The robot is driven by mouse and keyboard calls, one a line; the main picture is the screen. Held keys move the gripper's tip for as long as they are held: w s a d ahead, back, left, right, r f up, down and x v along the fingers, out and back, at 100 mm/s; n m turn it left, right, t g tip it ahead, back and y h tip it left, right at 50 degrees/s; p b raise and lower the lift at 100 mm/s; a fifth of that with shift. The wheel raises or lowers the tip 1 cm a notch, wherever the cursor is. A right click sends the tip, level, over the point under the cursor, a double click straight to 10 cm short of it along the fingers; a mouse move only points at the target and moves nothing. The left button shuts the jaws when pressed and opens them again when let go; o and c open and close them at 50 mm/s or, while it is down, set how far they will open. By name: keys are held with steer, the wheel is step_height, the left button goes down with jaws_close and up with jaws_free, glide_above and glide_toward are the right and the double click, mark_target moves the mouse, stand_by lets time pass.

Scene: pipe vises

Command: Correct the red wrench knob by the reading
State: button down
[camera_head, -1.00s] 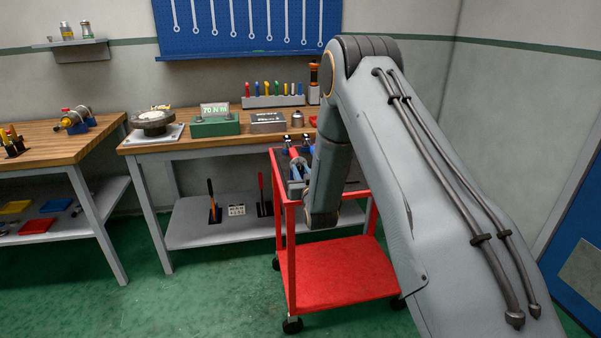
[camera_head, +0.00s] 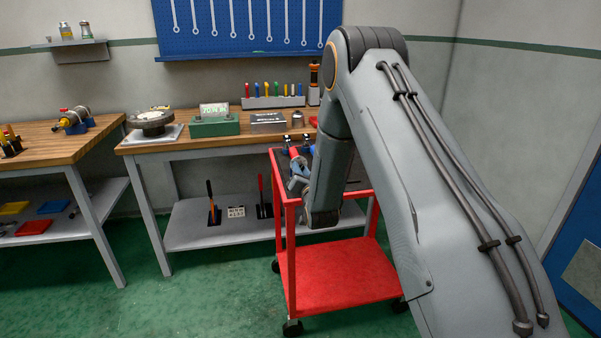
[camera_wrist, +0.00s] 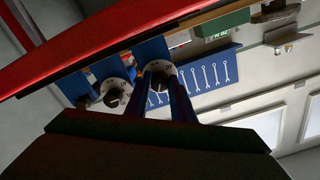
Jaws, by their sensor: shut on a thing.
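In the wrist view my gripper (camera_wrist: 161,72) has its two fingers closed around a dark knob (camera_wrist: 161,83) on a white dial ring with a blue body. A second white dial with a dark knob (camera_wrist: 113,97) is beside it, apart from the fingers. I cannot tell from this view which wrench the held knob belongs to.
The red cart (camera_head: 335,275) stands before the wooden bench (camera_head: 150,148). A round grey device (camera_head: 152,121), a grey box (camera_head: 268,122) and a rack of coloured tools (camera_head: 272,101) are on the bench. Green floor at left is clear.

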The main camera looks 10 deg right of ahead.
stand_by(0.3)
steer(key=c, duration=1.5)
jaws_free()
steer(key=s+b, duration=0.1)
steer(key=s, duration=0.6)
steer(key=shift+s, duration=0.4)
